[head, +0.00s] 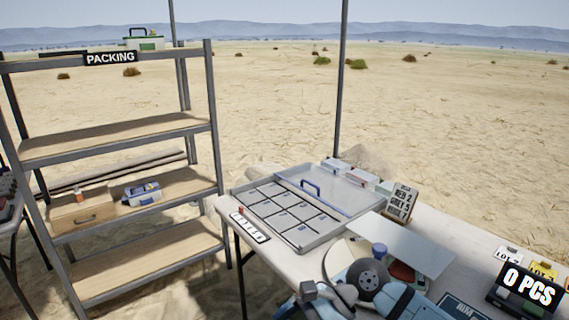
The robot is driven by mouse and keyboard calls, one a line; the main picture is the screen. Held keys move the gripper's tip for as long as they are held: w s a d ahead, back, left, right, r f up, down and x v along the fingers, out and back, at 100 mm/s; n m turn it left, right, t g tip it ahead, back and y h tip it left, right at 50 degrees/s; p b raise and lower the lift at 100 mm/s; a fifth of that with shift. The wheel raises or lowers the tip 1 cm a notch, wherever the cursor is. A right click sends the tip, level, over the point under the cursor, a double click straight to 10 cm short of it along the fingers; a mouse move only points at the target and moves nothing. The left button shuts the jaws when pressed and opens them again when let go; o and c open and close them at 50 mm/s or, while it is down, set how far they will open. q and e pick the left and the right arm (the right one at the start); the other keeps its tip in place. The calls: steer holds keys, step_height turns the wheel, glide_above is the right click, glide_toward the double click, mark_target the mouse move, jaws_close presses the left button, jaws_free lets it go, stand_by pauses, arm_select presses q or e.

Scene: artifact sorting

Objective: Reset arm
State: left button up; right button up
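Parts of my own arm, white and blue with a dark round joint, show at the bottom centre, over the near part of the table (275,262). I see no gripper fingers in the head view. A grey sorting tray (318,240) with several compartments lies on the table, with a clear lid and a blue handle (311,188) at its back. The compartments look empty apart from small labels. A count card (400,201) stands at the tray's right; it lists red 2 and grey 5, with a last line hard to read.
A metal shelf (125,138) marked PACKING stands at left, holding a wooden drawer box (85,211) and a blue-white case (142,194). A white panel (402,245) lies right of the tray. A black counter (528,290) reading 0 PCS sits at far right beside lot cards.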

steer(key=s+a+r+m+t+y, duration=0.25)
steer(key=s+r+m+y, duration=0.2)
steer(key=m+y, duration=0.55)
steer(key=d+f+n+t+h, duration=0.35)
steer(key=n+t, duration=0.25)
steer(key=n, duration=0.5)
steer(key=w+d+f+n+t+h, duration=0.1)
steer(key=d+f+n+t+h, duration=0.2)
steer(key=d+n+t+h, duration=0.55)
steer(key=d+f+n+t, duration=0.1)
steer(key=f+n+t, duration=0.3)
steer(key=n, duration=1)
steer(key=s+d+f+m+g+h+p, duration=0.1)
steer(key=s+d+f+m+g+h, duration=0.4)
steer(key=s+f+m, duration=0.55)
arm_select(q)
step_height(320, 180, up, 17)
steer(key=s+a+p, duration=0.1)
steer(key=a+p, duration=0.1)
steer(key=p, duration=2.2)
steer(key=shift+s+g+y+p, duration=0.3)
steer(key=shift+s, duration=0.05)
arm_select(e)
step_height(320, 180, up, 16)
steer(key=d+g, duration=0.1)
steer(key=d, duration=0.1)
steer(key=shift+s+r+n, duration=0.15)
steer(key=shift+r+n, duration=0.05)
steer(key=shift+n, duration=0.1)
